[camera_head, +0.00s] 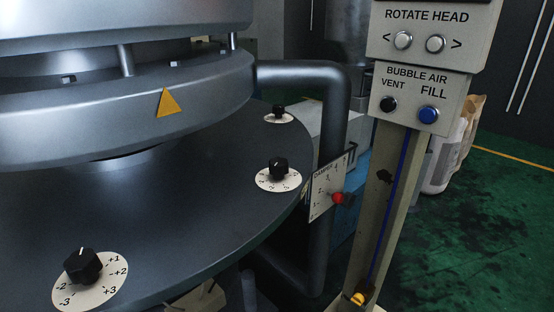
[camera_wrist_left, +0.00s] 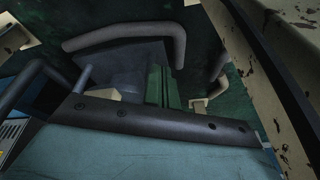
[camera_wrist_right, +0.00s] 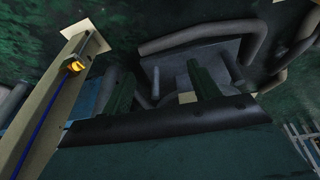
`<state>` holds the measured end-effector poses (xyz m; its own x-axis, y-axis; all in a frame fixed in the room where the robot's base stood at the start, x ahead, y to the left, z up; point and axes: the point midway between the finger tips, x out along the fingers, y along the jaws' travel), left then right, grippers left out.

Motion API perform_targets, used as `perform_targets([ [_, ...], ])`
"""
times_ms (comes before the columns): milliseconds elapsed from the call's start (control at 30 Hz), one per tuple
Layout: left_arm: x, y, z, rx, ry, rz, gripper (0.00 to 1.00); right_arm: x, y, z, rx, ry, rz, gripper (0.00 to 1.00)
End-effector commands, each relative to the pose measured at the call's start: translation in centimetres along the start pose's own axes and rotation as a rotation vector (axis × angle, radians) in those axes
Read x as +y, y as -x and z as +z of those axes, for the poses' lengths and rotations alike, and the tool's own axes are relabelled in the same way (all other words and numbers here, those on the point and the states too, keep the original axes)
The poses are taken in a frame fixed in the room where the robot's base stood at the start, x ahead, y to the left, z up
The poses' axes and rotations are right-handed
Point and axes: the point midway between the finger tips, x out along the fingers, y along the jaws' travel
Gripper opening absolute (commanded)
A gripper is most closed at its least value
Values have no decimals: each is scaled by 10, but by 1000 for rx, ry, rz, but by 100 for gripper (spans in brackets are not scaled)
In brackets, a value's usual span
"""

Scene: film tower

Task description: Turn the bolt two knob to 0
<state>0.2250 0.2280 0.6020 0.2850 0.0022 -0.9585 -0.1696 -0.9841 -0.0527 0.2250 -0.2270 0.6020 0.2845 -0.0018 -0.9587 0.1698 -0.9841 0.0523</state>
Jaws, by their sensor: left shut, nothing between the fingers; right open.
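Three black knobs on round white dials sit along the rim of the dark round table: a near knob (camera_head: 82,266), a middle knob (camera_head: 278,168) and a far knob (camera_head: 278,111). No label shows which is bolt two. The near dial (camera_head: 112,290) reads +1, +2, +3 on the right and -2, -3 on the left; its 0 is hidden by the knob. The middle dial's numbers are too small to read surely. My left gripper (camera_wrist_left: 164,82) is shut and empty. My right gripper (camera_wrist_right: 160,75) is open and empty. Neither gripper shows in the head view.
A large metal drum (camera_head: 90,125) with a yellow triangle overhangs the round table (camera_head: 190,220). A thick bent pipe (camera_head: 335,130) rises beside its right edge. A control post (camera_head: 420,45) with push buttons and a small dial plate (camera_head: 328,188) stand at right. Green floor (camera_head: 480,220) is open beyond.

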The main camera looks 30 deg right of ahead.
Motion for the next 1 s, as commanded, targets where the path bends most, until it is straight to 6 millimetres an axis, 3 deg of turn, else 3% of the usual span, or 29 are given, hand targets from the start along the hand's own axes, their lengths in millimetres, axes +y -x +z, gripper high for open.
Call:
perform_targets([
  [367,0,0,0,2,0,0,0,1,0,-1,3,0,1,61],
  [500,0,-6,0,-7,-2,0,0,20,5,-17,65,50,61,61],
  [567,-1,-14,2,-15,-4,-1,0,40,12,-36,132,111,127,61],
  [667,-2,-34,8,-34,-10,-2,0,85,33,-82,289,276,294,61],
  [800,-3,-66,25,-61,-22,-3,0,145,88,-159,525,601,584,61],
  [900,-5,-86,43,-80,-30,-5,0,171,137,-209,668,863,791,61],
  [1000,-8,-101,64,-100,-38,-7,0,184,188,-251,786,1145,994,61],
])
